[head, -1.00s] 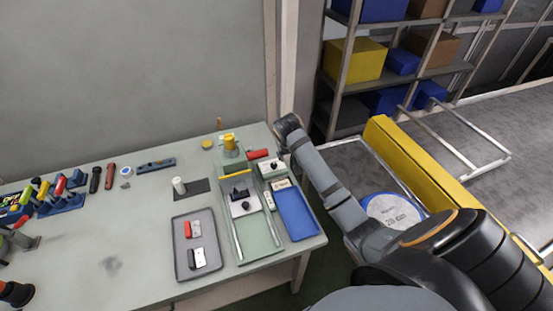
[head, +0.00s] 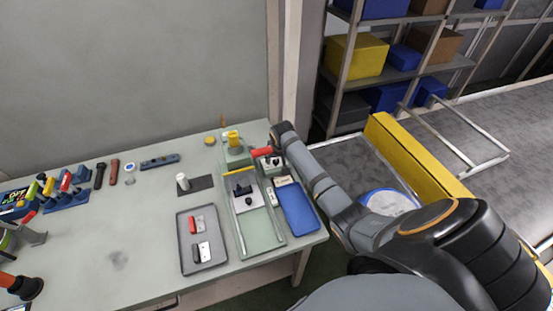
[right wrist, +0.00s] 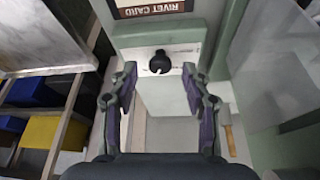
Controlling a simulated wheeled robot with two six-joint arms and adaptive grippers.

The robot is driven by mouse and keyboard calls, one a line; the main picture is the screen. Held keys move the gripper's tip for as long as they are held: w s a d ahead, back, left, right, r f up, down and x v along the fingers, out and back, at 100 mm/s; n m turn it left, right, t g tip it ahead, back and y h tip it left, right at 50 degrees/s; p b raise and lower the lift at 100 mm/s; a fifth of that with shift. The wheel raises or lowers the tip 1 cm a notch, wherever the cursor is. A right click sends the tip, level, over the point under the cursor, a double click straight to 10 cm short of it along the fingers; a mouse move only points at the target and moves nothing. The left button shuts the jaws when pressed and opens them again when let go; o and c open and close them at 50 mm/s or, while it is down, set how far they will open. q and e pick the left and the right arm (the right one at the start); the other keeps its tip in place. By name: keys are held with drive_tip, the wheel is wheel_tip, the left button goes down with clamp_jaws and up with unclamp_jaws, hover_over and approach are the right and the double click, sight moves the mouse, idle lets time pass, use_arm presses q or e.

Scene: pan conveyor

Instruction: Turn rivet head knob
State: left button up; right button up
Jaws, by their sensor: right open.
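A round black knob (right wrist: 160,62) sits on a pale panel below a framed label (right wrist: 150,8) with the word "RIVET" in the right wrist view. A small pale slot or mark shows on the knob. My right gripper (right wrist: 158,84) is open and empty. Its two fingers stand left and right of the knob's line, with the knob just ahead and no contact visible. In the head view my right arm (head: 318,180) reaches to the far right end of the table, and its fingers cannot be made out there.
Hand tools stand at left. A shelf rack and a yellow rail (head: 415,155) are at right.

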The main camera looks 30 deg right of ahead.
drive_tip(key=shift+w+f, duration=0.1)
drive_tip(key=shift+f, duration=0.35)
clamp_jaws()
